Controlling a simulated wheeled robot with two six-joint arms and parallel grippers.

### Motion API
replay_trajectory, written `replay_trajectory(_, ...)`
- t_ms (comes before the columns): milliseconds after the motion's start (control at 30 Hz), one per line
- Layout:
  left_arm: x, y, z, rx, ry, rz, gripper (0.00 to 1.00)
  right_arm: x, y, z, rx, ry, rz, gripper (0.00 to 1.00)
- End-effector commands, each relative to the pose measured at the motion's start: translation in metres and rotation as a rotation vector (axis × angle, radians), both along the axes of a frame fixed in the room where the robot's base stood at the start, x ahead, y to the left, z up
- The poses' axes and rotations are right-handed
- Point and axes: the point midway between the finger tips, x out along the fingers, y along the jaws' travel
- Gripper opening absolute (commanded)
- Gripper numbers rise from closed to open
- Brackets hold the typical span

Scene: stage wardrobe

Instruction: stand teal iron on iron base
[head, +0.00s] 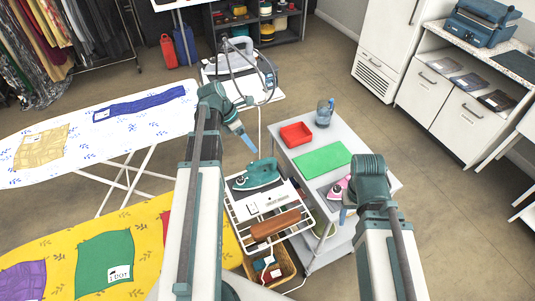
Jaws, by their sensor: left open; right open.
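The teal iron (257,177) sits on or beside a white flat piece with small labels (281,190), which may be the iron base, on a white wire rack (234,217). I cannot tell exactly how the iron rests on it. My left gripper (249,145) is above and behind the iron, apart from it, open and empty. My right gripper (343,216) is over the front of the grey cart, right of the rack, open and empty. It partly hides a pink iron (336,190).
A brown roll (276,224) lies on the rack. Ironing boards with cloths (150,128) fill the left. A steam station (240,62) stands behind.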

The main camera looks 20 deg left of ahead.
Motion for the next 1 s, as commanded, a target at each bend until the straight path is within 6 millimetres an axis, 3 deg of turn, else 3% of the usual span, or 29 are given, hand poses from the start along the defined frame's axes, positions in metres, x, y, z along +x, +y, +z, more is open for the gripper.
replay_trajectory(133, -0.001, -0.009, -0.001, 0.013, -0.009, -0.049, 0.61, 0.0, 0.0, 0.0, 0.0, 0.0, 0.0, 0.61)
replay_trajectory(267, -0.009, -0.049, -0.006, 0.083, -0.056, -0.302, 0.61, 0.0, 0.0, 0.0, 0.0, 0.0, 0.0, 0.61)
replay_trajectory(500, -0.045, -0.15, -0.016, 0.256, -0.195, -1.137, 0.61, 0.0, 0.0, 0.0, 0.0, 0.0, 0.0, 0.61)
replay_trajectory(700, -0.086, -0.215, -0.02, 0.336, -0.294, -1.86, 0.61, 0.0, 0.0, 0.0, 0.0, 0.0, 0.0, 0.61)
replay_trajectory(900, -0.119, -0.253, -0.021, 0.35, -0.345, -2.433, 0.61, 0.0, 0.0, 0.0, 0.0, 0.0, 0.0, 0.61)
replay_trajectory(1000, -0.129, -0.263, -0.02, 0.343, -0.356, -2.613, 0.61, 0.0, 0.0, 0.0, 0.0, 0.0, 0.0, 0.61)
